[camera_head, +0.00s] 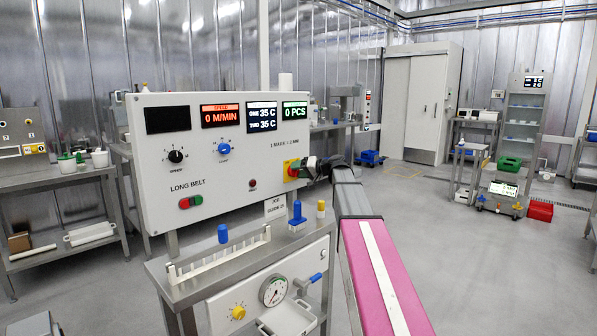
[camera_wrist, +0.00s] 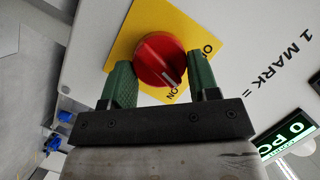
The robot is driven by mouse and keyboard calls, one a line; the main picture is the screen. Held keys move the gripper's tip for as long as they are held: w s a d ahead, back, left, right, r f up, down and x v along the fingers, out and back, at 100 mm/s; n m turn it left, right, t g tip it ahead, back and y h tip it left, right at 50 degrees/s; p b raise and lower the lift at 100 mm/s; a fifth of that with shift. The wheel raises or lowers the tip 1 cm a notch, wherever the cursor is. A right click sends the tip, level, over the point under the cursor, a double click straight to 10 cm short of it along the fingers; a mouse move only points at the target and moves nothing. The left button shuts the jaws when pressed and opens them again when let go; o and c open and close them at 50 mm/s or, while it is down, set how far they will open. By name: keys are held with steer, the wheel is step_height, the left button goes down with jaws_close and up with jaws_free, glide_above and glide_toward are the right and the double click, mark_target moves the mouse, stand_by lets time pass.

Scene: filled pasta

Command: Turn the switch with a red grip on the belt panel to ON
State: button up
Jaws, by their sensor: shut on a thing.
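The long belt panel (camera_head: 225,160) is a white board facing me. The switch's red grip (camera_wrist: 160,60) sits on a yellow plate (camera_wrist: 127,43) in the wrist view. In the head view, the yellow plate (camera_head: 287,171) is at the panel's lower right, with the red grip partly hidden by my gripper (camera_head: 309,168). In the wrist view, the green fingers of my gripper (camera_wrist: 160,80) are shut on the red grip, one on each side.
A black knob (camera_head: 176,156), a blue knob (camera_head: 224,148) and red and green buttons (camera_head: 190,202) are on the same panel. Open floor lies to the right.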

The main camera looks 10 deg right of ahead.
steer(key=m, duration=0.1)
steer(key=m+y, duration=0.1)
steer(key=m, duration=0.1)
steer(key=m+y, duration=0.1)
steer(key=m, duration=0.1)
steer(key=shift+d+f, duration=0.1)
steer(key=shift+f, duration=0.15)
stand_by(0.4)
steer(key=o, duration=0.9)
steer(key=v, duration=1)
steer(key=shift+s+d+f, duration=0.2)
steer(key=shift+d+f, duration=0.1)
steer(key=shift+d, duration=0.05)
steer(key=shift+d, duration=0.15)
